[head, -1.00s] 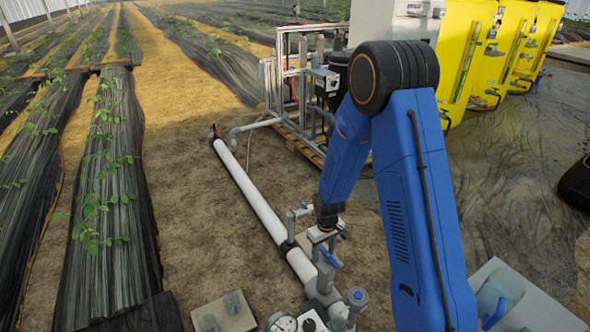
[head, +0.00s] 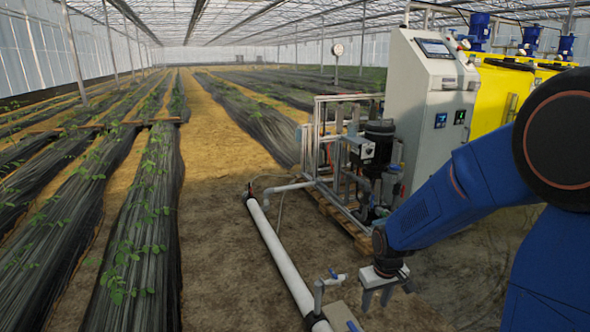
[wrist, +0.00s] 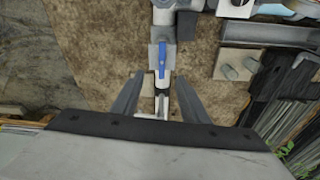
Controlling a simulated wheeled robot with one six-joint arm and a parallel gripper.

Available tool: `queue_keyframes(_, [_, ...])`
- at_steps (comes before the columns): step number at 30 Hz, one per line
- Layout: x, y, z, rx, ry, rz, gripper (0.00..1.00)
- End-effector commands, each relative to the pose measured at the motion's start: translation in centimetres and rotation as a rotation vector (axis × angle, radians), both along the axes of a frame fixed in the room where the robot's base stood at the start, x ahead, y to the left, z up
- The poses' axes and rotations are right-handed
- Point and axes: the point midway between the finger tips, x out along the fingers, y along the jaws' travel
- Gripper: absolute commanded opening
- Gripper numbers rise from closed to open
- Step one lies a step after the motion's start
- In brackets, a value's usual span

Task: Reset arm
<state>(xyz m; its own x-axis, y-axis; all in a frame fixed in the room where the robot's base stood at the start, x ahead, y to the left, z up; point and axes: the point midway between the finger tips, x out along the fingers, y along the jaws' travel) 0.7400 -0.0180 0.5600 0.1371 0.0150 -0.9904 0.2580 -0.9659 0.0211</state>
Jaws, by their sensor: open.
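My gripper (head: 377,299) hangs at the end of my blue arm, fingers pointing down, in the lower right of the head view. Its two grey fingers are apart with nothing between them. In the wrist view the gripper (wrist: 160,88) is open above the pipework. A blue valve handle (wrist: 162,60) lies beyond the fingertips, on a grey valve.
A white pipe (head: 277,254) runs along the ground left of my arm. Behind it stand a metal-framed pump skid (head: 345,150), a grey control cabinet (head: 432,95) and yellow tanks (head: 500,95). Crop rows (head: 140,230) fill the left. The soil (head: 215,260) between is clear.

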Motion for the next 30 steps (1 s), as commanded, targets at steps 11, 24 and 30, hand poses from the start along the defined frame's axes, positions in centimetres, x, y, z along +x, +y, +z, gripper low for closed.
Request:
queue_keyframes(11, [-4.6,-1.6,7.5,0.013,-0.068,-0.061,0.41])
queue_keyframes(24, [-11.2,-3.3,14.1,0.027,-0.144,-0.13,0.41])
queue_keyframes(30, [-14.6,-3.9,16.3,0.034,-0.176,-0.162,0.41])
